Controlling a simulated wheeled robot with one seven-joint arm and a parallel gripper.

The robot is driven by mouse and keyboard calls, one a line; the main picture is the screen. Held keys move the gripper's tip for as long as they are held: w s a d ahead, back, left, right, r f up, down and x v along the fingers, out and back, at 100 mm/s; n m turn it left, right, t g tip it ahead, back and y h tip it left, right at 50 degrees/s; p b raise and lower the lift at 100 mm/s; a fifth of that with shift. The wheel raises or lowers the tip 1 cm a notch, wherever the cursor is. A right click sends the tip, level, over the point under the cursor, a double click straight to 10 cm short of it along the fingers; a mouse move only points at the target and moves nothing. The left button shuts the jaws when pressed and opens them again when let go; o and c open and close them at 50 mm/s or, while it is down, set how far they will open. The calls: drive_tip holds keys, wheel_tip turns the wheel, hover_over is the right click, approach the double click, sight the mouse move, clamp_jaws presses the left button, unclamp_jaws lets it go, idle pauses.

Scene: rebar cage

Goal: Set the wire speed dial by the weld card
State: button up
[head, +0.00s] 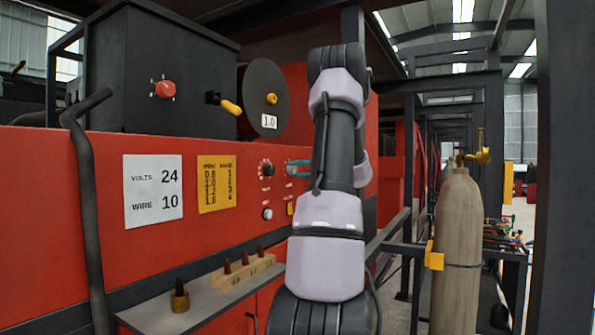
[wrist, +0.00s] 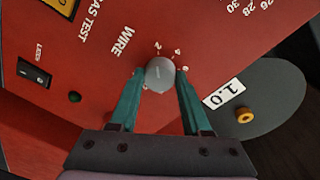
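The white weld card (head: 153,192) on the red panel reads VOLTS 24 and WIRE 10. The wire speed dial (wrist: 160,75) is a round grey knob beside the word WIRE, with small scale numbers around it. Its pointer setting is too small to tell. My gripper's (head: 298,168) teal fingers also show in the wrist view (wrist: 161,78), one on each side of the dial. Slim gaps seem to show between the fingers and the knob; I cannot tell whether either touches. In the head view the wire dial cannot be made out near my gripper.
A yellow wire chart (head: 216,184) hangs beside the card. A spool (head: 266,90) labelled 1.0 is above. A red knob (head: 165,90) is on the dark box. A shelf (head: 190,310) holds a wooden block of tips (head: 245,273). A gas cylinder (head: 457,235) stands right.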

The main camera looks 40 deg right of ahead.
clamp_jaws()
